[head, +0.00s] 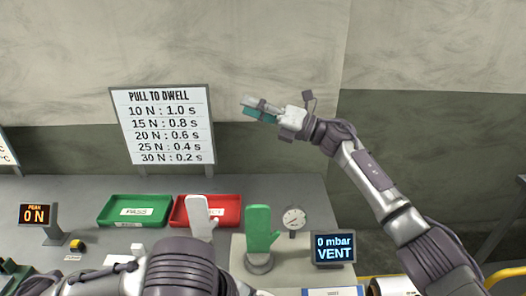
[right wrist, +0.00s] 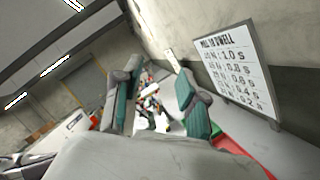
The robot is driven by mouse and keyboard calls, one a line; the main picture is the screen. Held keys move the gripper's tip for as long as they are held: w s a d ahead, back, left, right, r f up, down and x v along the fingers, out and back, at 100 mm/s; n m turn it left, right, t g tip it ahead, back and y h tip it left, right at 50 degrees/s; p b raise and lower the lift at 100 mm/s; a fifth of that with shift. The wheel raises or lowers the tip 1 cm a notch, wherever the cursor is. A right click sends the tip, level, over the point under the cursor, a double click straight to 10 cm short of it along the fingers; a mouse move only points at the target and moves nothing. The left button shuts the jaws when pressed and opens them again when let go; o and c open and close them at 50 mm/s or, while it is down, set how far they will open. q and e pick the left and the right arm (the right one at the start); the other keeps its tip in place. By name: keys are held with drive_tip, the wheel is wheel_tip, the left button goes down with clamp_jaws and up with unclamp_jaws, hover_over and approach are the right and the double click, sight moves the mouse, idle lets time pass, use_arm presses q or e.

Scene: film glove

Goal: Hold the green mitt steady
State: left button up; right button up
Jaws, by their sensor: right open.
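The green mitt (head: 262,230) stands upright, fingers up, on a round grey base on a pale block (head: 238,272) at the bench front. A white hand-shaped form (head: 200,218) stands to its left. My right gripper (head: 258,110) is raised well above and behind the mitt, apart from it. In the right wrist view its two teal-padded fingers (right wrist: 160,72) are spread with nothing held between them. My left arm crosses the lower left of the head view. Its gripper fingers cannot be made out clearly. The mitt is not discernible in the right wrist view.
A green tray (head: 113,222) and a red tray (head: 233,221) lie behind. A round gauge (head: 294,219) and a "0 mbar VENT" display (head: 334,249) stand right of the mitt. A dwell chart (head: 163,125) rises at the back. A "0 N" display (head: 36,214) is left.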

drive_tip(key=s+a+r+n+g+h, duration=0.2)
drive_tip(key=s+a+n+g+h, duration=0.1)
drive_tip(key=s+a+n+g, duration=0.45)
drive_tip(key=n+t+h, duration=0.1)
drive_tip(key=n+h, duration=0.5)
drive_tip(key=h, duration=1.1)
approach(263, 205)
wheel_tip(263, 205, down, 11)
drive_tip(key=shift+s+d+r, duration=0.1)
drive_tip(key=shift+r, duration=0.1)
drive_tip(key=shift+c, duration=0.4)
